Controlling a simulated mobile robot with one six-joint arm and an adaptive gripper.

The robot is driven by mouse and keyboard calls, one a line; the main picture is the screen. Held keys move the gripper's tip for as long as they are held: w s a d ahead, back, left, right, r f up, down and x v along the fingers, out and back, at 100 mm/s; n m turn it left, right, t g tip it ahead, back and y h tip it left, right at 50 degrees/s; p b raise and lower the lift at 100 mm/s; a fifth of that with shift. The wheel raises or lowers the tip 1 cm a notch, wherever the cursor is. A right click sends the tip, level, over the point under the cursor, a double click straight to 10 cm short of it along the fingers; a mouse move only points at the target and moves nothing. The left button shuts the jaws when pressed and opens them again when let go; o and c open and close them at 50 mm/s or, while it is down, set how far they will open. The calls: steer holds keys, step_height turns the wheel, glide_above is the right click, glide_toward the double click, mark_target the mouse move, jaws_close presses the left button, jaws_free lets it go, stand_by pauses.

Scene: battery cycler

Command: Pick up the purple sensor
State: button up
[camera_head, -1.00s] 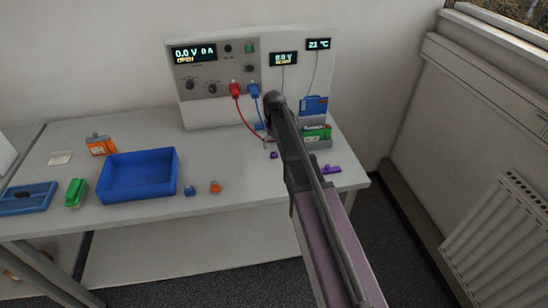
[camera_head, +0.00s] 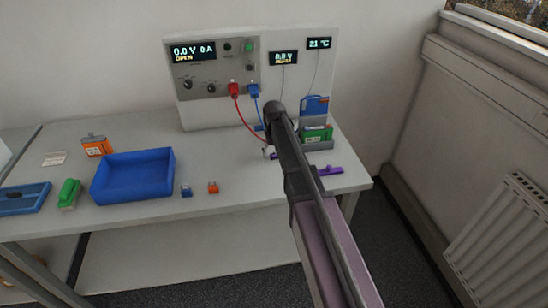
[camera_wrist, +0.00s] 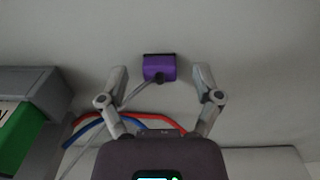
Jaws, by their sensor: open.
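The purple sensor (camera_wrist: 160,67) lies on the pale bench top in the wrist view, a small block with a dark edge and a grey cable. My gripper (camera_wrist: 160,76) is open, with one finger on each side of the sensor's line and the sensor level with or just beyond the tips. There is a gap on both sides. I cannot tell the height of the tips above the bench.
A green battery (camera_head: 318,133) sits in a grey holder right of my arm; another purple object (camera_head: 330,170) lies in front. Red and blue cables run from the cycler panel (camera_head: 215,70). A blue tray (camera_head: 133,178) and small blue and orange pieces (camera_head: 213,187) lie left.

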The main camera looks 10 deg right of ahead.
mark_target(274, 154)
jaws_close()
stand_by(0.3)
steer(key=shift+r, duration=0.2)
step_height(274, 154, up, 4)
steer(key=p, duration=0.4)
steer(key=shift+f, duration=0.2)
steer(key=s, duration=1)
steer(key=s+r+p, duration=0.1)
steer(key=s, duration=0.5)
steer(key=shift+m, duration=0.5)
steer(key=w+d+r+p, duration=0.4)
steer(key=w+d, duration=0.2)
steer(key=w+d+r+p, duration=0.4)
steer(key=w+d, duration=0.1)
steer(key=w, duration=0.1)
steer(key=w+d+r+p, duration=0.3)
steer(key=w+d+r, duration=0.1)
steer(key=w+d, duration=0.2)
steer(key=shift+w+d+p, duration=0.35)
steer(key=shift+w+p, duration=0.05)
steer(key=shift+w, duration=0.05)
